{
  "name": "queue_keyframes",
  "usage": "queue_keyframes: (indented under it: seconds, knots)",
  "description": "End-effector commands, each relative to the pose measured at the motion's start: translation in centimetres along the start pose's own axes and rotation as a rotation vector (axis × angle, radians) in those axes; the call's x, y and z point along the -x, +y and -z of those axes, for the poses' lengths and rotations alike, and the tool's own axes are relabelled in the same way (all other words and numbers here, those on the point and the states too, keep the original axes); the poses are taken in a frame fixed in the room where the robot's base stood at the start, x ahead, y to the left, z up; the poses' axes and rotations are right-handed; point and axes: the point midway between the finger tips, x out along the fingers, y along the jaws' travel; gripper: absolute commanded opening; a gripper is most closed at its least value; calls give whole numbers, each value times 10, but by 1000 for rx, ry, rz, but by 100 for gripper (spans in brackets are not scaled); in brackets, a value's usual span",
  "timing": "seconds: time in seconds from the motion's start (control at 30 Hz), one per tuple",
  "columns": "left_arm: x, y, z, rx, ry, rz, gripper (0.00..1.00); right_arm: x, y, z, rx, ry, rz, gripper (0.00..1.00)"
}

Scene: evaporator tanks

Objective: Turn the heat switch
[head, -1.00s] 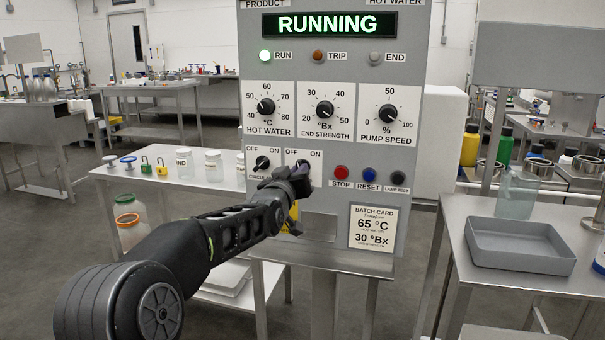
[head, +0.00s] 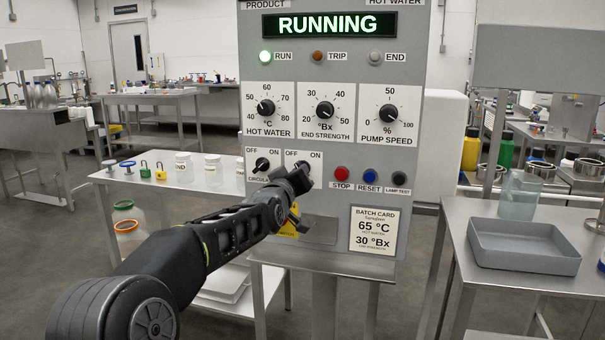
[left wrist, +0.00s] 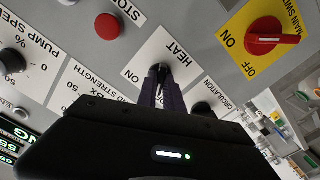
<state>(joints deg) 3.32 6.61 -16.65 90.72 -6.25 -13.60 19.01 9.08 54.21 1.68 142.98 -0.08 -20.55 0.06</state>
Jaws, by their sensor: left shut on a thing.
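In the left wrist view the dark knob of the heat switch (left wrist: 158,70) sits on a white plate marked HEAT and ON. My left gripper (left wrist: 158,92) is shut on this knob. In the head view the left gripper (head: 300,180) covers the lower part of the heat plate (head: 303,155), so the knob's exact angle is hard to tell. My right gripper is not in view.
The circulation switch (head: 262,164) is close on the left. A red main switch (left wrist: 264,35) on a yellow plate is below the heat switch. Red stop (head: 341,173) and blue reset (head: 369,175) buttons are on the right. A table with a grey tray (head: 525,245) stands at right.

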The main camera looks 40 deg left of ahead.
Motion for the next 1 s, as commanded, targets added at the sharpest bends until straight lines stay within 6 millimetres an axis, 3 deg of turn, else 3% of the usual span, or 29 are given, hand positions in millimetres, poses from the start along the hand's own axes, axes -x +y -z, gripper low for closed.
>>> queue_keyframes:
  seconds: [0.17,0.53,0.77,0.97,1.0]
  knots:
    - [0,-2,-3,106,0,0,0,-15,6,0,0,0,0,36]
    - [0,0,-1,138,-1,-1,0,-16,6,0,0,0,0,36]
    - [0,-2,-4,257,1,-1,0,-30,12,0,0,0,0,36]
    - [0,0,-1,249,-1,0,0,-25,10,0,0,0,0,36]
    - [0,0,-1,248,-1,-1,14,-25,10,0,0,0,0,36]
